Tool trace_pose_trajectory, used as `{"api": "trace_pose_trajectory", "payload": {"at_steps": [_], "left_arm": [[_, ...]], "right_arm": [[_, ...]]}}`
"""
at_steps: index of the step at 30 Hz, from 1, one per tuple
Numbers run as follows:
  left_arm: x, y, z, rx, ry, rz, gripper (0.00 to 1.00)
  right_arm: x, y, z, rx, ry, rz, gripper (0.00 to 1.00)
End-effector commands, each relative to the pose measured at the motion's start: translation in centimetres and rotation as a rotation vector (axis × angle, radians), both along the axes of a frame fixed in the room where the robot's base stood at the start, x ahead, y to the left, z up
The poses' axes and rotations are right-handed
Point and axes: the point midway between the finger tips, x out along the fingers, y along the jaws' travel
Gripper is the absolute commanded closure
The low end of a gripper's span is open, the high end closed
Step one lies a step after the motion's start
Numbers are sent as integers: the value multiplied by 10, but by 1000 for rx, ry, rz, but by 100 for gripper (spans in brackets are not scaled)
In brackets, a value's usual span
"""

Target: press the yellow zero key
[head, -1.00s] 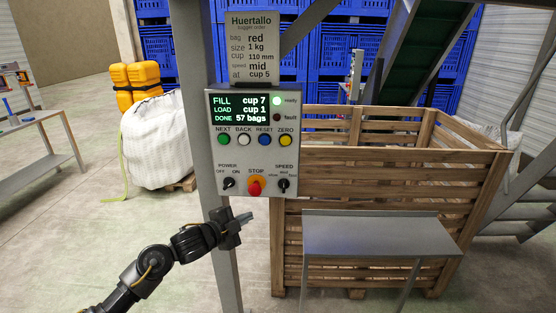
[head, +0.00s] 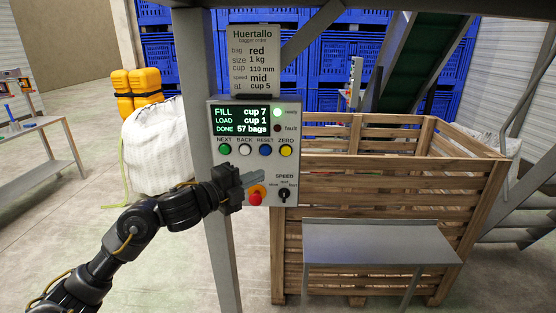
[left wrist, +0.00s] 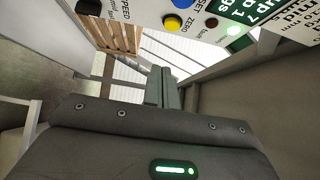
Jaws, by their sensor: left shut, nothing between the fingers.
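The yellow zero key (head: 286,150) is the rightmost of the row of round keys on the grey control panel (head: 226,182), under the label ZERO. It also shows in the left wrist view (left wrist: 172,23), at the top, beyond the fingertips. My left gripper (head: 262,176) is shut and empty. In the head view it is below and left of the yellow key, in front of the panel, and covers the power switch and part of the STOP label. In the left wrist view its closed fingers (left wrist: 162,85) appear apart from the key. My right gripper is not in view.
The green, white (head: 245,150) and blue (head: 265,150) keys sit left of the yellow one. The red stop button (head: 255,198) and speed knob (head: 284,195) lie below. A wooden crate (head: 390,190) and small metal table (head: 380,240) stand to the right.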

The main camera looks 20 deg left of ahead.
Motion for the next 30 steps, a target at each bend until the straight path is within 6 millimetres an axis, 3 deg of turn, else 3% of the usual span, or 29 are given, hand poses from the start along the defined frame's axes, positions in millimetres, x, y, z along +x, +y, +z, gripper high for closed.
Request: {"api": "trace_pose_trajectory", "payload": {"at_steps": [11, 15, 21, 30], "left_arm": [[67, -41, 3, -4, 3, -1, 100], [87, -34, 3, -2, 3, 2, 100], [102, -30, 2, -1, 1, 0, 100], [105, -29, 0, -1, 1, 0, 100]], "right_arm": [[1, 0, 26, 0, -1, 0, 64], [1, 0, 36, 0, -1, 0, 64], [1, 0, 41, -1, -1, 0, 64], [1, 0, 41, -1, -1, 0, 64]]}}
